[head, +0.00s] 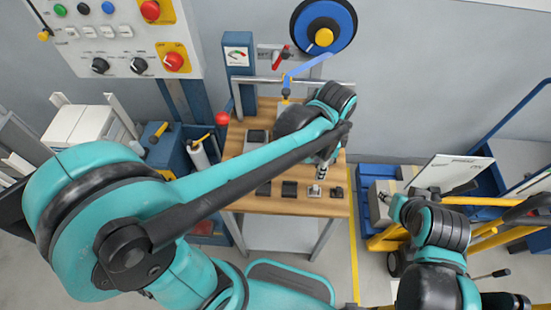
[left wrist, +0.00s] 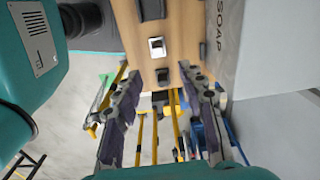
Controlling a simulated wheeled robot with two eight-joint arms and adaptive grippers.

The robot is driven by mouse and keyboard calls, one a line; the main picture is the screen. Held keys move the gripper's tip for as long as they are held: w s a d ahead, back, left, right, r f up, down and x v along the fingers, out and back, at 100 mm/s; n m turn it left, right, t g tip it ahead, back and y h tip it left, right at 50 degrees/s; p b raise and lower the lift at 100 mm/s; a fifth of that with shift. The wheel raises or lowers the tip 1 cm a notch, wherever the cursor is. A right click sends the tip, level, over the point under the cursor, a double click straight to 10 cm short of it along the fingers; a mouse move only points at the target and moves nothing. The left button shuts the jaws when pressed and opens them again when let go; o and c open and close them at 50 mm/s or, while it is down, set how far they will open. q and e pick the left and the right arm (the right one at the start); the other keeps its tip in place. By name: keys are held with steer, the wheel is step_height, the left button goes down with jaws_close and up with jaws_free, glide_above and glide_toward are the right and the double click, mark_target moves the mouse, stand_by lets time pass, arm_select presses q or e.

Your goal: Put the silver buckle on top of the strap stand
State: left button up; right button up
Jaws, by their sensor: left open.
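My left gripper (head: 322,172) is over the right front of the bench. Its fingers (left wrist: 157,75) are apart and empty in the left wrist view. I cannot pick out the strap stand with certainty. My right gripper (head: 384,198) is right of the bench, its fingers too small to read.
A blue reel (head: 340,25) with a blue strap (head: 308,68) is behind the bench. A control panel (head: 120,35) hangs at upper left. Yellow-railed equipment (head: 485,202) stands at right.

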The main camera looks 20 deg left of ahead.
arm_select(q)
steer(key=s+a+r+n+t, duration=0.2)
steer(key=s+a+n+t, duration=0.1)
steer(key=a+n, duration=0.4)
steer(key=s+a+r+n+t, duration=0.2)
steer(key=s+a+n+t, duration=0.1)
steer(key=a+n, duration=0.4)
steer(key=shift+a+t, duration=0.4)
steer(key=shift+a, duration=0.45)
step_height(320, 180, down, 2)
steer(key=shift+s+f+b, duration=0.1)
steer(key=shift+f+b, duration=0.05)
steer(key=shift+b, duration=0.95)
